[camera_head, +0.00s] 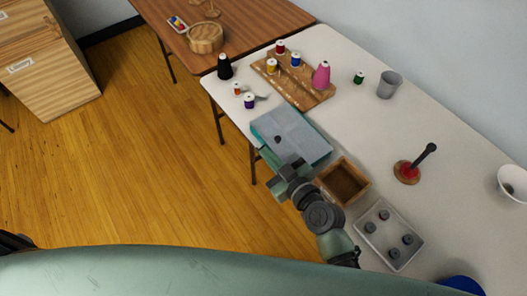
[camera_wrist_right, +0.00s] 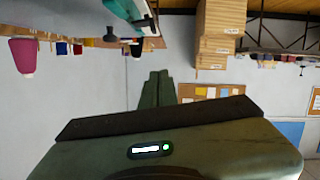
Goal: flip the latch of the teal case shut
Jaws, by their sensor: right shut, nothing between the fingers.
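The teal case (camera_head: 305,137) lies on the white table with its grey-blue lid down. A small dark knob-like part (camera_head: 278,139) shows near its front edge; I cannot tell whether it is the latch. My right gripper (camera_head: 268,156) is shut and empty at the front side of the case, near the table edge. I cannot tell whether it touches the case. In the right wrist view, the closed fingers (camera_wrist_right: 157,88) point away from the camera, and part of the teal case (camera_wrist_right: 125,12) shows at the top. My left gripper is out of view.
A wooden box (camera_head: 343,181) and a grey tray (camera_head: 389,235) with several dark pieces sit right of the case. A wooden spool rack (camera_head: 297,88) stands behind it.

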